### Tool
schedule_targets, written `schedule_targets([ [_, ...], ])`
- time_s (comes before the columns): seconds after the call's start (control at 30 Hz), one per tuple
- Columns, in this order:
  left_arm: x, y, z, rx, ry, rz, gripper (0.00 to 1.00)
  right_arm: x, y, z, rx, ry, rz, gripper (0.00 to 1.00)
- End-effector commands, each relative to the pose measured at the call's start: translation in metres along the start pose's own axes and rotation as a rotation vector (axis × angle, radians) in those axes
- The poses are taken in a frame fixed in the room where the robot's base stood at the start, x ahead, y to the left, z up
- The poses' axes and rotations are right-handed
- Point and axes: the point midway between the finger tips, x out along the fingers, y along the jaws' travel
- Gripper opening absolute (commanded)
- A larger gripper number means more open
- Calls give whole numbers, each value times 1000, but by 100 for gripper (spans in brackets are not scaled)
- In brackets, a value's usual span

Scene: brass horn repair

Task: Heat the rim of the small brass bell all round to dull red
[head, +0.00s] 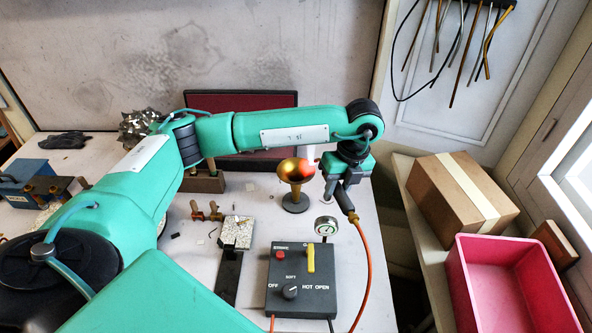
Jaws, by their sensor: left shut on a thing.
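The small brass bell (292,182) stands mouth up on a grey round-based stand (295,204) near the middle of the bench. Its rim glows orange-red on the right side; the left side looks plain brass. My left gripper (341,188) is just right of the bell, shut on a dark torch handle (347,205) with an orange hose (367,262). A pale upright shape, perhaps nozzle or flame, shows at the rim's upper right. The gripper partly hides the torch, and its exact gap from the bell cannot be told. My right gripper is not in view.
A dark control box (302,280) with a knob, red button and yellow lever stands in front, with a gauge (325,227) behind it. Small brass parts (207,211) lie left. A cardboard box (462,198) and pink crate (512,285) stand right.

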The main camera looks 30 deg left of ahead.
Motion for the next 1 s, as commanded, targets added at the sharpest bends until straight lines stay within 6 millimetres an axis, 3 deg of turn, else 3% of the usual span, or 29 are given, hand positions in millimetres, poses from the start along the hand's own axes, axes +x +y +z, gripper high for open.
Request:
schedule_targets([
  [0.7, 6, 27, 33, -2, 0, 0, 4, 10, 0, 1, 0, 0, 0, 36],
  [1.0, 5, 29, 35, 0, 0, -1, 4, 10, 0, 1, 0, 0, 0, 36],
])
